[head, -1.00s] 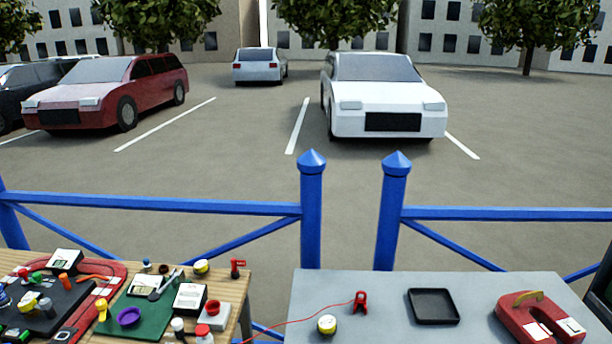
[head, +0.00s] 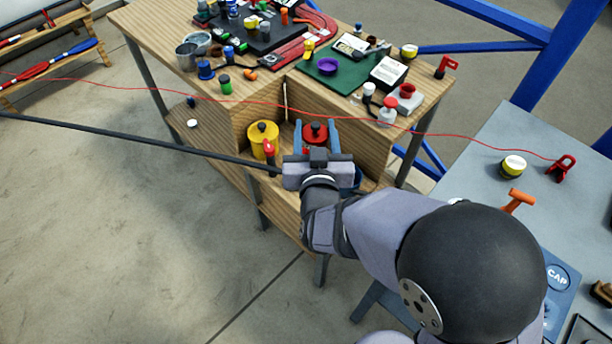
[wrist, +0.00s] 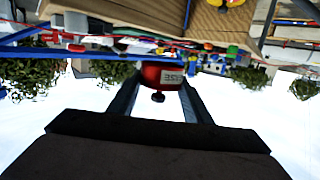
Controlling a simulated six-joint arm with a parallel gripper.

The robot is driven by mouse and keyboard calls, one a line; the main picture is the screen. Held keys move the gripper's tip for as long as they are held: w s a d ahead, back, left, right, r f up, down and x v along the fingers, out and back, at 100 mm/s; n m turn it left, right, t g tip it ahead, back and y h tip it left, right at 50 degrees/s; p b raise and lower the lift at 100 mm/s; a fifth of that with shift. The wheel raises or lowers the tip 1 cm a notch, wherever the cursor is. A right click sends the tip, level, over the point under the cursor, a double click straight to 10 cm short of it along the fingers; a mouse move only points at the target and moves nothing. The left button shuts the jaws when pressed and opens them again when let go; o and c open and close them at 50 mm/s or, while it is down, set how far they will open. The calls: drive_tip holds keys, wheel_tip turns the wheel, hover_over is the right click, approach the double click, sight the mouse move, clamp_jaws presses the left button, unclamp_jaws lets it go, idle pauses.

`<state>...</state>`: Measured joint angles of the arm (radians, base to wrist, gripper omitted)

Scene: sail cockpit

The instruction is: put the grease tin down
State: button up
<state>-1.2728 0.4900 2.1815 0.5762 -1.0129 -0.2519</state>
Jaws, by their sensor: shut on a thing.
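The grease tin is a small red tin (head: 315,137) with a dark knob. Its pale label shows some letters, upside down, in the wrist view (wrist: 163,76). My gripper (head: 316,126) is shut on it, with a finger on each side. In the head view, the tin and fingers appear at the open recess of the wooden bench (head: 215,121). My gripper's body and wrist hide the near side. I cannot tell whether the tin touches the surface below.
A yellow tin (head: 263,137) stands just left of the grease tin, with a small red-topped item (head: 269,149) before it. A thin red cord (head: 240,101) and a dark rod (head: 130,140) cross the view. The benchtop above is crowded. A grey table (head: 487,185) stands right.

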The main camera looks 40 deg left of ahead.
drive_tip(key=shift+a+f+b, duration=0.15)
drive_tip(key=shift+f+b, duration=5.3)
drive_tip(key=shift+f, duration=0.85)
drive_tip(key=shift+a+f+b, duration=0.15)
drive_tip(key=shift+f+b, duration=5.25)
drive_tip(key=shift+f, duration=0.9)
drive_tip(key=shift+f, duration=0.2)
drive_tip(key=o, duration=1.5)
